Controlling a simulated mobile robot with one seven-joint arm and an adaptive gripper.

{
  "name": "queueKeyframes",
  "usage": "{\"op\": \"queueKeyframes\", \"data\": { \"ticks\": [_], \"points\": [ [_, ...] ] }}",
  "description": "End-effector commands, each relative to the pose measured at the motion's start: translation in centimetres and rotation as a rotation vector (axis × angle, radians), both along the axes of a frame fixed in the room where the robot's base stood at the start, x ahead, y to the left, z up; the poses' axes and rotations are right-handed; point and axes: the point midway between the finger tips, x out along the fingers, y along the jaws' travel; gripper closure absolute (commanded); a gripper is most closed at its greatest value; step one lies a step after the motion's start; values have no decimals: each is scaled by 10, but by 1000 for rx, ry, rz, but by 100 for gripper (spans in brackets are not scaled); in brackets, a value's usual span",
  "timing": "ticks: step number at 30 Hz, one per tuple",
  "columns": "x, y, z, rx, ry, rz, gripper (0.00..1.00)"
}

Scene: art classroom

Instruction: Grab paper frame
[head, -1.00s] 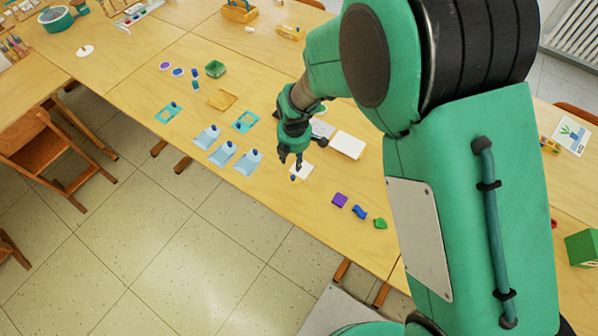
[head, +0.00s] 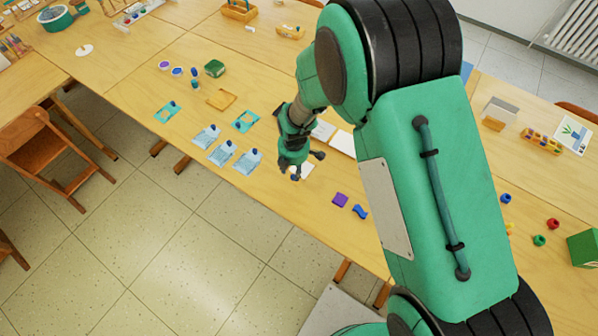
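My gripper (head: 293,172) hangs low over the table's front half in the head view, fingers down. It is beside a small white sheet (head: 307,173), which it partly covers. A small pale object shows at the fingertips; I cannot tell whether it is held or how far the fingers are apart. Two teal frame-like pieces with knobs, one near (head: 245,121) and one farther left (head: 166,112), lie apart from the gripper. Several pale blue sheets (head: 222,153) with dark blue knobs lie in a row. Which piece is the paper frame is not clear.
A purple block (head: 340,200) and a blue wavy piece (head: 360,212) lie right of the gripper. White sheets (head: 342,142) lie behind it. My arm hides much of the right side.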

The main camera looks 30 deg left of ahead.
Motion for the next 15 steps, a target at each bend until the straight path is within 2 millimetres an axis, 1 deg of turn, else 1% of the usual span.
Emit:
{"op": "queueKeyframes", "data": {
  "ticks": [9, 15],
  "points": [
    [0, 0, 0, 0, 0, 0, 62],
    [1, 0, -12, -1, 0, 0, 62]
  ]
}}
